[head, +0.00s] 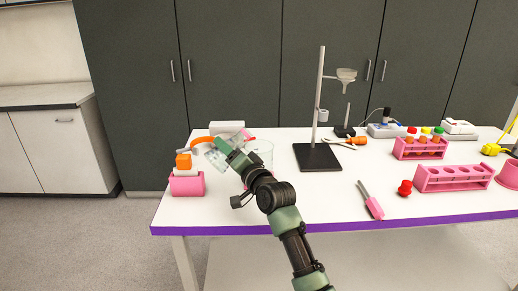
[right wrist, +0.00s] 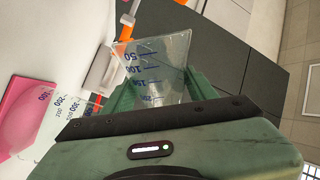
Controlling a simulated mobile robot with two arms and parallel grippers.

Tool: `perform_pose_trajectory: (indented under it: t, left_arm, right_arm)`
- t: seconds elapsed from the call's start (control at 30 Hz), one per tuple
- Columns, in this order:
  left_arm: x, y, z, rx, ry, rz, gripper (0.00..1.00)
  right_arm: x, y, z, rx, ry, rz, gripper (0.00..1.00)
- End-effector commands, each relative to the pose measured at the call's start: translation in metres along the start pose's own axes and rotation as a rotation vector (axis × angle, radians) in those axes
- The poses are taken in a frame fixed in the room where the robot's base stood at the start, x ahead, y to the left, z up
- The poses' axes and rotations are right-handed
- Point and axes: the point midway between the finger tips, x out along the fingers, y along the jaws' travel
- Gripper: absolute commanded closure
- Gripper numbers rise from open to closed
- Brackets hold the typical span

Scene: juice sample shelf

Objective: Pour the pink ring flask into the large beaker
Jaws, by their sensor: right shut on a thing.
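My right gripper (head: 222,147) is shut on a clear conical flask (head: 214,160) with blue marks, at the left part of the table. In the right wrist view the flask (right wrist: 155,65) sits between the green fingers, its wide end showing. It is tilted well off upright; its neck and any pink ring are hidden or unclear there. The large beaker (head: 265,150) is clear and stands on the table just right of the gripper, partly behind it. Its blue scale shows at the left of the right wrist view (right wrist: 82,108). I cannot tell whether liquid is flowing. My left gripper is out of view.
A pink holder (head: 187,186) with an orange block (head: 183,161) stands at the left table edge. A black-based stand (head: 318,157) holds a funnel. Pink racks (head: 455,178) and a red-capped item (head: 404,188) are at the right. A pink-handled tool (head: 371,203) lies near the front edge.

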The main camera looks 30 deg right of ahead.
Motion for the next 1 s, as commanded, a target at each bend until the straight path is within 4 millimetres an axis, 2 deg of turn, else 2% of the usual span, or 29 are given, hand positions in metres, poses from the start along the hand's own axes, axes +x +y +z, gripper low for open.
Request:
perform_pose_trajectory:
  t: [1.0]
  left_arm:
    - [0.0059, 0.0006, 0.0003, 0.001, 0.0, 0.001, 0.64]
  right_arm:
    - [0.0002, -0.002, 0.0024, 0.112, 0.017, -0.008, 1.0]
